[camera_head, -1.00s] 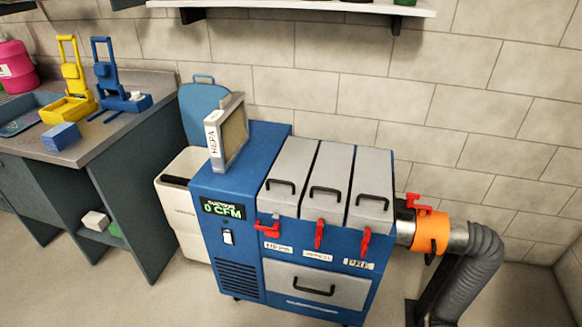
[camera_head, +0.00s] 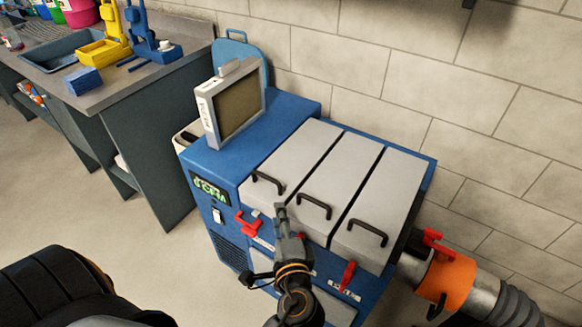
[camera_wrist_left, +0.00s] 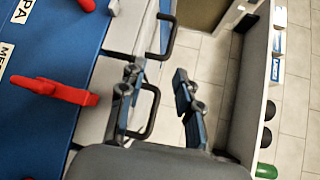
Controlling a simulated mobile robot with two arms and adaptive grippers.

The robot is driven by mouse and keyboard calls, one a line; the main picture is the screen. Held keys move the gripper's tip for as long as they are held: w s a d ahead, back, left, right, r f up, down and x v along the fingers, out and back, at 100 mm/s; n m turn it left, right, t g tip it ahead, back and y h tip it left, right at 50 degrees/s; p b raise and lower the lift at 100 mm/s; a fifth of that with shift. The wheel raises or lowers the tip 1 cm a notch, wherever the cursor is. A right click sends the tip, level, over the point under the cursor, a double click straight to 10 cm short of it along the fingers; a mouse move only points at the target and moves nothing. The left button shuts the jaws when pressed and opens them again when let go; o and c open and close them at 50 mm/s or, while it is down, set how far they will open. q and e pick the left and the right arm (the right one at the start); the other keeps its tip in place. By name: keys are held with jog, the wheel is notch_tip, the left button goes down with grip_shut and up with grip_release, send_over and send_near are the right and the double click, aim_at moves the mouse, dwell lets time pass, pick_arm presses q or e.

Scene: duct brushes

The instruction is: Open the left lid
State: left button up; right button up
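The left lid (camera_head: 291,158) is a grey panel, shut, on top of the blue machine (camera_head: 222,165). Its black handle (camera_head: 268,183) is at its front end and also shows in the left wrist view (camera_wrist_left: 168,38). Its red latch (camera_head: 246,223) lies sideways, unlike the upright right latch (camera_head: 348,274). My left gripper (camera_head: 281,212) is over the machine's front edge, just below the left lid's handle. In the left wrist view its fingers (camera_wrist_left: 157,100) are spread and empty, near the middle lid's handle (camera_wrist_left: 151,112). My right gripper is out of view.
The middle lid (camera_head: 333,187) and right lid (camera_head: 378,213) are shut beside it. A framed HEPA filter (camera_head: 236,108) stands on the machine to the left. An orange duct collar (camera_head: 446,284) is at the right. The tiled wall is close behind.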

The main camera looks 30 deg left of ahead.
aim_at(266, 176)
pick_arm(q)
jog(key=x, duration=0.4)
jog(key=r+x, duration=0.1)
jog(key=x, duration=0.3)
jog(key=a+r+x, duration=0.1)
jog(key=x, duration=0.3)
jog(key=shift+a+f+b, duration=0.1)
jog(key=shift+a+b, duration=0.1)
jog(key=shift+b, duration=0.1)
jog(key=shift+w+a, duration=0.35)
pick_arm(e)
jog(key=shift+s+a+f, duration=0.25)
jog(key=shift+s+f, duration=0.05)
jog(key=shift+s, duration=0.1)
pick_arm(q)
grip_shut()
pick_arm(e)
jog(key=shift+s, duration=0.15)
